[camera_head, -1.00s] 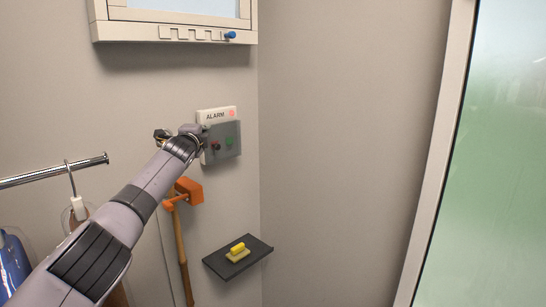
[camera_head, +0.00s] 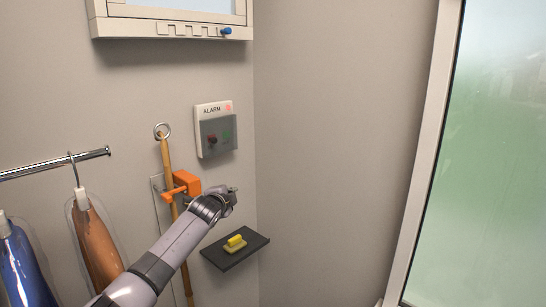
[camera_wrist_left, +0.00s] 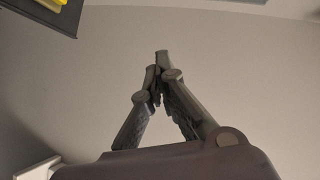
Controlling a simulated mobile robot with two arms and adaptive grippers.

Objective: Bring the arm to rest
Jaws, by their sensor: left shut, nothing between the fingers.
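My left arm (camera_head: 170,255) reaches in from the bottom left of the head view. Its left gripper (camera_head: 234,191) is in front of the wall, below the alarm box and above the small shelf, touching neither that I can see. In the left wrist view the left gripper (camera_wrist_left: 157,72) has its fingertips together with nothing between them, against a plain wall. My right gripper is in neither view.
The alarm box (camera_head: 214,130) is on the wall above. An orange holder (camera_head: 183,186) with a wooden pole (camera_head: 166,152) is left of the gripper. A dark shelf (camera_head: 219,258) bears a yellow brush (camera_head: 235,242). Garments hang from a rail (camera_head: 45,166) at left. The right wall is clear.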

